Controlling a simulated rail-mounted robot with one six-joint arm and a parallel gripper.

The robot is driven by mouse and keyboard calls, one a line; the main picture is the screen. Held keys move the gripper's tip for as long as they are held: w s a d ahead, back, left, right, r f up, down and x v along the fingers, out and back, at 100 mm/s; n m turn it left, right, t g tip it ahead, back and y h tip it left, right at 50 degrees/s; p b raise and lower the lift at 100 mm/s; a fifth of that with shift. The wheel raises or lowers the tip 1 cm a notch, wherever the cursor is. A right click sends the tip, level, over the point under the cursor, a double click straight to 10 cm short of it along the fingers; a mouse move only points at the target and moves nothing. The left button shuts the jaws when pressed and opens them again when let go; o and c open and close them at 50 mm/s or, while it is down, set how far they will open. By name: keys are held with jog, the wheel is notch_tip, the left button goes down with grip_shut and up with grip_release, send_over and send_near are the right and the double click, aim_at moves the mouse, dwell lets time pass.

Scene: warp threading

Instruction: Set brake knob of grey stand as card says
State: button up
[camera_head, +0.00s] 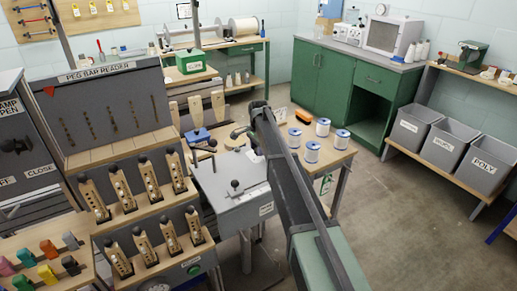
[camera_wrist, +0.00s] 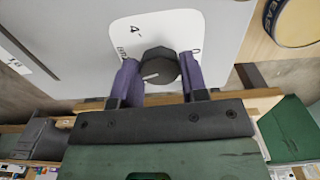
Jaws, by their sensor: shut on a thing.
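In the wrist view a dark round knob (camera_wrist: 159,72) with a white pointer line sits on a white plate (camera_wrist: 128,38) on a grey surface (camera_wrist: 75,50). The pointer points left and slightly down in that picture. The plate shows a "4" and partly covered letters. My gripper (camera_wrist: 159,76) is shut on the knob, with a purple finger on each side. In the head view the grey stand (camera_head: 228,202) is left of my arm, with small dark handles on top. My arm hides part of it, and the knob cannot be made out there. I cannot identify the card for certain.
White spools with blue ends (camera_head: 312,152) stand on a wooden table right of the arm. Wooden shuttle-like pieces (camera_head: 150,182) stand in racks at the left. Grey bins (camera_head: 448,143) are at the right. Floor (camera_head: 420,230) is clear at lower right.

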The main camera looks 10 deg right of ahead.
jog(key=m, duration=1.1)
jog(key=shift+m, duration=1.8)
jog(key=o, duration=0.9)
notch_tip(320, 180, up, 11)
jog(key=p, duration=1.1)
